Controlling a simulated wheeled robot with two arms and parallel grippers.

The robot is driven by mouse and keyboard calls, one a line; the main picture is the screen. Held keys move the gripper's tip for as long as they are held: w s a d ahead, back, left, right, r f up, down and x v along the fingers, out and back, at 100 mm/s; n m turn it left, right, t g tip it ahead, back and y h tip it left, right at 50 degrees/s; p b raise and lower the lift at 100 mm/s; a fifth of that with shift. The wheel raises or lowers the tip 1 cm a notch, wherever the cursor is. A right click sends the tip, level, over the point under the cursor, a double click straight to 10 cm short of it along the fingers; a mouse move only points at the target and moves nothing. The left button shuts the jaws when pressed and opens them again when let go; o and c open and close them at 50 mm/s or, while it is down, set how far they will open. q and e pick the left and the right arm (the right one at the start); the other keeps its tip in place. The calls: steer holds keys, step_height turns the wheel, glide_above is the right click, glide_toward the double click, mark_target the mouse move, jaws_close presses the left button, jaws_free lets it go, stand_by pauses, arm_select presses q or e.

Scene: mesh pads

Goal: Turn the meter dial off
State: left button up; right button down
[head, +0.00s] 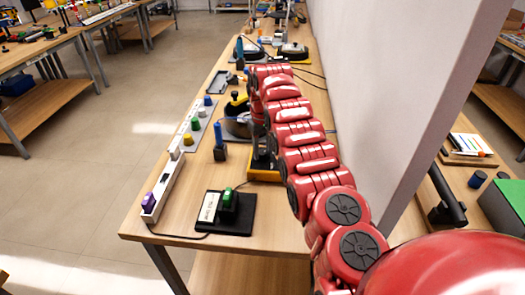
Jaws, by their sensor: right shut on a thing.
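My right arm reaches from the lower right along the table, and its red links cover part of the tabletop. My right gripper (262,157) is dark and points down at a yellow-edged device (262,176), which looks like the meter. The gripper is shut on a part there that looks like the dial, but fingers and arm hide it. I cannot read the dial's setting. My left gripper is not in view.
A black pad (240,222) with a green-topped switch is at the table's front. A white power strip (165,186) with a purple switch lies left. A panel with coloured knobs (195,124) and a blue-handled tool (219,140) stand nearby. A wall (385,90) bounds the right.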

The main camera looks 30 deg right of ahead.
mark_target(263, 152)
stand_by(0.3)
steer(key=shift+c, duration=2.3)
jaws_free()
step_height(263, 152, up, 5)
steer(key=p, duration=0.3)
step_height(263, 152, up, 12)
steer(key=p, duration=1.3)
steer(key=shift+r, duration=0.25)
steer(key=shift+f, duration=0.1)
